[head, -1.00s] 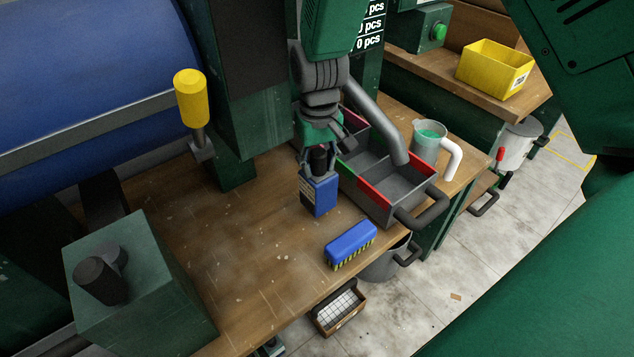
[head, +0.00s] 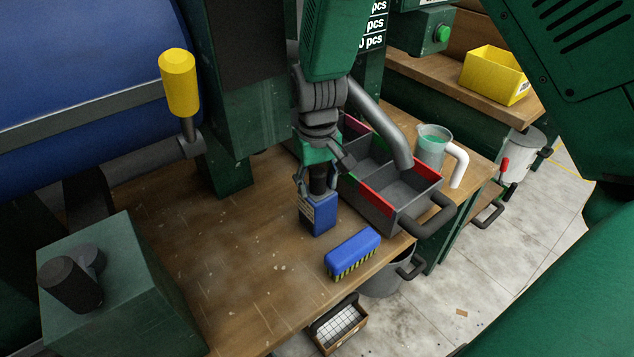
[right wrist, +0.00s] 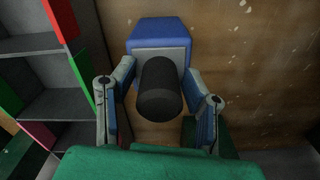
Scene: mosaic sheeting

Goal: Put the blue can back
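The blue can (head: 320,217) is a boxy blue container with a black cap. It is upright on or just above the wooden workbench (head: 240,255), left of the grey divided tray (head: 411,202). My right gripper (head: 318,190) points down over it. In the right wrist view the blue can (right wrist: 158,32) lies between the fingertips of my right gripper (right wrist: 160,72), which appear to touch its sides. The black cap (right wrist: 160,90) sticks up between the fingers. My left gripper is not in view.
A blue brush (head: 352,252) lies in front of the can near the bench edge. A jug (head: 432,148) stands behind the tray. A green block with a dark knob (head: 115,290) is at the lower left. Bare bench lies left of the can.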

